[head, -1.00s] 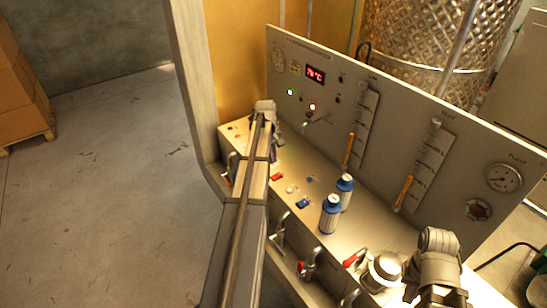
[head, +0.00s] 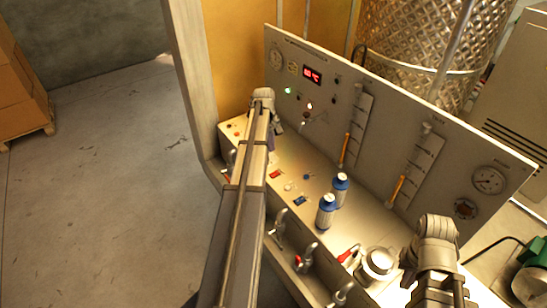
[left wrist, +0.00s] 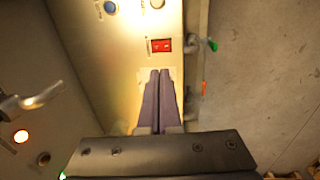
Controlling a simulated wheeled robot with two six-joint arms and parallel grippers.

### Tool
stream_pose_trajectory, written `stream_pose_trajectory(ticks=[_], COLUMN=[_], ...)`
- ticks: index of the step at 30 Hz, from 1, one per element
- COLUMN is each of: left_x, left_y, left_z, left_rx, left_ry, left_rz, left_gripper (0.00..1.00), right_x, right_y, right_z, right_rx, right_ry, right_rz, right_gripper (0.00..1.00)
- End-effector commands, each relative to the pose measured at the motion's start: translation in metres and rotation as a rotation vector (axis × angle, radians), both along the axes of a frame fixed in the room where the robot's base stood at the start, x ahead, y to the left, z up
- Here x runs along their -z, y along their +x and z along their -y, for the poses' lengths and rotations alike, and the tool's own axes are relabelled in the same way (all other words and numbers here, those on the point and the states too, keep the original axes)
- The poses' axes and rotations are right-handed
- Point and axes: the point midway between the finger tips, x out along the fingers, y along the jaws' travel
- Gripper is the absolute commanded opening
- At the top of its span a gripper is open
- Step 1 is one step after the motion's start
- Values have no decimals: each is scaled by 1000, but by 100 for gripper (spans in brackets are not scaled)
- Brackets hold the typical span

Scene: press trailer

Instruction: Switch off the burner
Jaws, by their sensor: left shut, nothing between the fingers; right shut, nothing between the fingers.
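The burner console is a slanted metal panel (head: 400,135) with a lower control deck. A red rocker switch (left wrist: 161,46) shows in the left wrist view, just ahead of my left fingertips; a red switch also shows on the deck in the head view (head: 275,174). I cannot tell from a label which control is the burner's. My left gripper (left wrist: 160,72) is shut and empty, pointing at the deck, a small gap from the red switch in the picture. In the head view my left arm partly hides it. My right wrist shows at lower right; its fingers are hidden.
A red display (head: 312,75), a green lamp (head: 287,91) and an orange lamp are lit on the panel. Two blue-and-white bottles (head: 327,212) stand on the deck. Boxes stand far left; open floor lies between.

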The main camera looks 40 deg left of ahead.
Motion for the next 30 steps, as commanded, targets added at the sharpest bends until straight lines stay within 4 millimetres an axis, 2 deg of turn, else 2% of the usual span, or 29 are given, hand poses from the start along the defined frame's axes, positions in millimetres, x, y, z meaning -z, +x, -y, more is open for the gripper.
stream_pose_trajectory(ticks=[4, 17, 23, 30], left_x=[-1, 4, 19, 51], left_y=[6, 6, 8, 12], left_z=[2, 2, 3, 4], left_rx=[-1, -2, -2, -2], left_ry=[1, 0, 0, 0], left_rz=[1, 1, 1, 1], left_gripper=[0, 0, 0, 0], right_x=[-1, 4, 19, 51], right_y=[0, 0, 0, 0], right_z=[0, 0, 0, 0], right_rx=[0, -1, -2, -7], right_ry=[0, 0, 0, -1], right_rz=[0, 0, 0, 1], right_gripper=[0, 0, 0, 0])
